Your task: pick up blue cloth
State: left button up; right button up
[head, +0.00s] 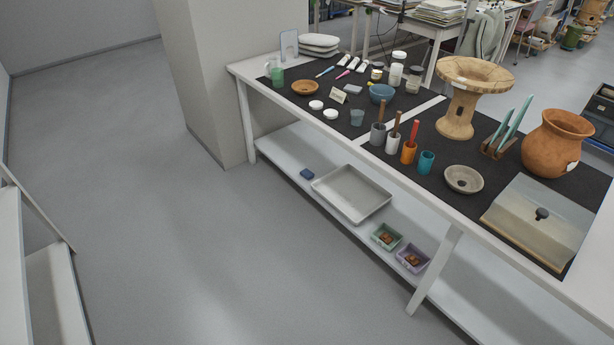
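A small dark blue item (307,174), which looks like a folded cloth, lies flat on the lower shelf (282,155) of the long white table. It sits toward the shelf's left end, just left of a grey tray, and nothing covers it. It is too small in the picture to make out its folds. Neither of my grippers is in view.
The grey tray (351,193), a green bin (386,236) and a purple bin (413,257) share the shelf. The tabletop (327,63) above holds pottery and tools. A pillar (207,80) stands behind the table's left end. The floor (165,230) in front is clear.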

aim_at(306, 174)
jog(key=i+z, duration=0.1)
jog(key=z, duration=0.25)
jog(key=i+j+z, duration=0.3)
jog(key=j, duration=0.3)
jog(key=i+j+z, duration=0.35)
jog(key=j, duration=0.3)
